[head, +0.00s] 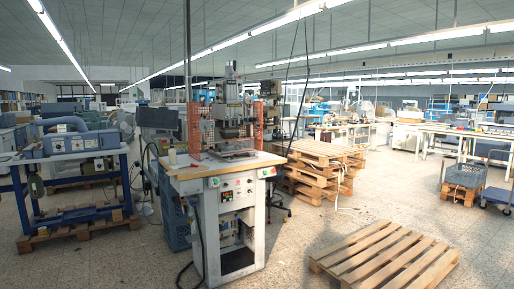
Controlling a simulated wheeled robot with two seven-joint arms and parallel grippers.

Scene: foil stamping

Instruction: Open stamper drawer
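The foil stamping machine (229,190) stands a little left of centre in the head view. It has a light wooden worktop, a white cabinet and a front panel with buttons and a small display. A stamping head (231,110) rises above the worktop between orange mesh guards. A flat plate or drawer (236,153) sits under the head on the worktop. Its handle is too small to make out, and I cannot tell whether it is pulled out. Neither of my grippers shows in the head view.
An empty wooden pallet (385,258) lies on the floor at front right. Stacked pallets (318,165) stand behind the machine. A blue bench with a machine (72,145) is at left. A cable hangs to the floor beside the cabinet.

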